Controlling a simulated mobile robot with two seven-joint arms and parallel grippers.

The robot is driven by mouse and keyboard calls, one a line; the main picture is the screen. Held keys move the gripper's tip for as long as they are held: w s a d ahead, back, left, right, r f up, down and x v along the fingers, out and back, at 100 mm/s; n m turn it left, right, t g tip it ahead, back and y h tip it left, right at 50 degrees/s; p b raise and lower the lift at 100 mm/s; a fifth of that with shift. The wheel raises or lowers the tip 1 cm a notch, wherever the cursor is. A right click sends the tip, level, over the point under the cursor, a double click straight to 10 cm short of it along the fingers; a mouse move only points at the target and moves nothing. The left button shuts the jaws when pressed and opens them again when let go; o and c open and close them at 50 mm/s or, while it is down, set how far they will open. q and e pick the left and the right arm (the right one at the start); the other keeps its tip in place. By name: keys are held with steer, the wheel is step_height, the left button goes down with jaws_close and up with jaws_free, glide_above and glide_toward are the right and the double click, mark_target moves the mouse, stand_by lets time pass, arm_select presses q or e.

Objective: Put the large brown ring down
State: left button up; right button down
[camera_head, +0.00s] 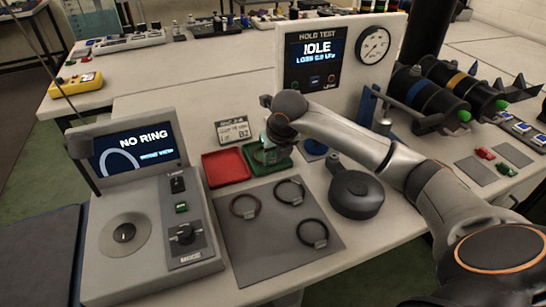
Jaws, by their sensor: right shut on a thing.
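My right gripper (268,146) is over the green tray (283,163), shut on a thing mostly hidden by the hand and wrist. I take it to be the large brown ring, but its shape and colour do not show clearly. I cannot tell whether it touches the tray. A brownish ring (233,204) with a tag lies on the grey mat (270,250). Two dark tagged rings, one farther back (279,196) and one nearer (300,237), lie on the same mat. My left gripper is not in view.
A red tray (226,167) stands left of the green one. A round dark grey device (356,194) stands right of the mat. The left station's screen (134,149) reads "NO RING". The hold test panel (318,58) reads "IDLE". The mat's front is bare.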

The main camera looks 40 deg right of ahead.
steer(key=shift+f, duration=0.1)
steer(key=c, duration=0.7)
jaws_free()
steer(key=shift+r, duration=0.2)
steer(key=shift+p+v, duration=0.55)
steer(key=shift+v, duration=5.35)
